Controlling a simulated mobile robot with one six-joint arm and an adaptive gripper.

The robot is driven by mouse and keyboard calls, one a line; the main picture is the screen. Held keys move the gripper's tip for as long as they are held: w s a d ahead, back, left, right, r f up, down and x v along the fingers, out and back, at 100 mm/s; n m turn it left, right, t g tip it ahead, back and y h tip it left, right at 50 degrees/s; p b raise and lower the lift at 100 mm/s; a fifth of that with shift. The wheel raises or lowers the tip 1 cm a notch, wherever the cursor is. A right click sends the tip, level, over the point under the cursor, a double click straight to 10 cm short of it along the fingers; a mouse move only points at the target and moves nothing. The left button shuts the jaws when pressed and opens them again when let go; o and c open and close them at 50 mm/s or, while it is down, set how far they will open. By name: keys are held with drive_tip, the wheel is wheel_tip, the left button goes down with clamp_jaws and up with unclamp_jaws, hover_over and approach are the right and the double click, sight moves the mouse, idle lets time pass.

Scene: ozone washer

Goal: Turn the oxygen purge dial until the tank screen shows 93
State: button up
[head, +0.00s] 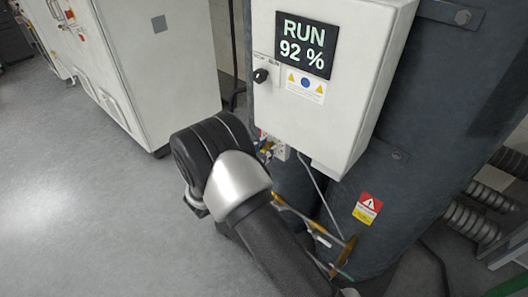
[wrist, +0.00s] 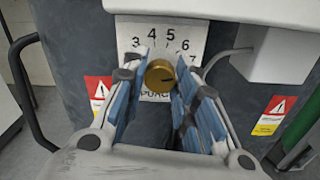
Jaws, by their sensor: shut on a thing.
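The tank screen (head: 303,43) in the head view reads RUN and 92 %. It sits on the front of a white control box (head: 330,110). In the wrist view, the brass purge dial (wrist: 160,76) stands in front of a white numbered scale plate (wrist: 160,38) with 3, 4, 5, 6 and 7 visible. The lower part of the plate, lettered PURGE, is partly hidden. My gripper (wrist: 161,82) has its blue-padded fingers on both sides of the dial, shut on it.
A black knob (head: 261,75) is on the control box left of the screen. Warning labels (wrist: 98,92) flank the dial on the dark tank. A white cabinet (head: 160,60) stands to the left, with open grey floor (head: 70,190) before it. Thin pipes (head: 318,235) run below the box.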

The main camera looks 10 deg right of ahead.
idle(0.4)
drive_tip(key=o, duration=1)
drive_tip(key=shift+o, duration=0.2)
drive_tip(key=v, duration=1.2)
